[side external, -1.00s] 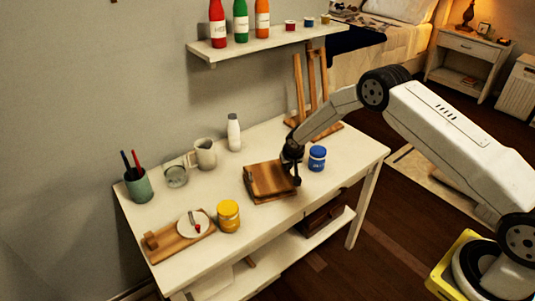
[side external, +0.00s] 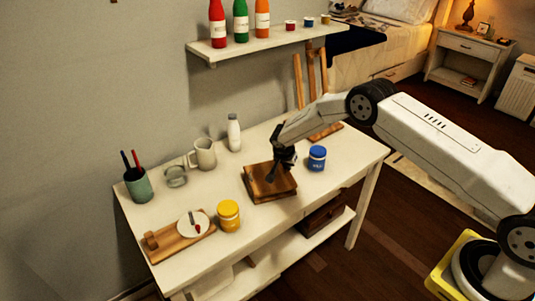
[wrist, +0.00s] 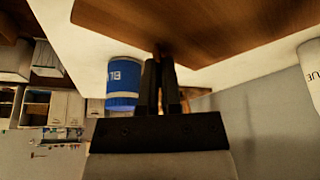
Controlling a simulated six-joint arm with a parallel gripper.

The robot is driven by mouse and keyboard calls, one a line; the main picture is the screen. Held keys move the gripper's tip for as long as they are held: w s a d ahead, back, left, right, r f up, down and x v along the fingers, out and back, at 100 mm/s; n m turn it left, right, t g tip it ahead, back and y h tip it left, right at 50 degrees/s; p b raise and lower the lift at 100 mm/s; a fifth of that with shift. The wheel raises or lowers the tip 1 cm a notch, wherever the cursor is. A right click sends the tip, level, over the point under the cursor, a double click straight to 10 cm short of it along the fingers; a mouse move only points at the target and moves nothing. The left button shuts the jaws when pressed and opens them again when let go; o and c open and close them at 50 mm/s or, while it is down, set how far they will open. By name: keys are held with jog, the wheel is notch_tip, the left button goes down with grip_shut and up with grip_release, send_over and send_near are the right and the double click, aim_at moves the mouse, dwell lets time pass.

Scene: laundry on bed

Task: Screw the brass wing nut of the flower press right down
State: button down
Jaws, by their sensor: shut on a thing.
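The flower press (side external: 257,191) is a square of brown wooden boards lying on the white table. Its wooden board also fills the top of the wrist view (wrist: 215,25). My gripper (side external: 271,178) comes down over the press at a slant. In the wrist view its two dark fingers (wrist: 161,62) are close together, with their tips at the edge of the board. They are shut on the brass wing nut, which is mostly hidden between them. I cannot make out its wings or how high it sits on its bolt.
A blue jar (side external: 317,160) stands close to the right of the press. A yellow jar (side external: 228,218) and a wooden board with a white disc (side external: 189,224) are at the front left. A mug (side external: 204,155), white bottle (side external: 234,134) and green pen cup (side external: 138,186) stand behind.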

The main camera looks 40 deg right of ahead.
jog(key=m, duration=0.2)
jog(key=m+g, duration=0.1)
jog(key=shift+w+m+h, duration=0.2)
jog(key=shift+m+h, duration=0.2)
jog(key=m+g, duration=0.1)
jog(key=m, duration=0.2)
jog(key=shift+w+m+g, duration=0.1)
jog(key=shift+m+g, duration=0.2)
jog(key=shift+g, duration=0.1)
jog(key=shift+r, duration=0.1)
dwell(0.5)
jog(key=c, duration=0.8)
grip_release()
jog(key=v, duration=0.7)
jog(key=shift+a+r, duration=0.2)
jog(key=shift+r, duration=0.15)
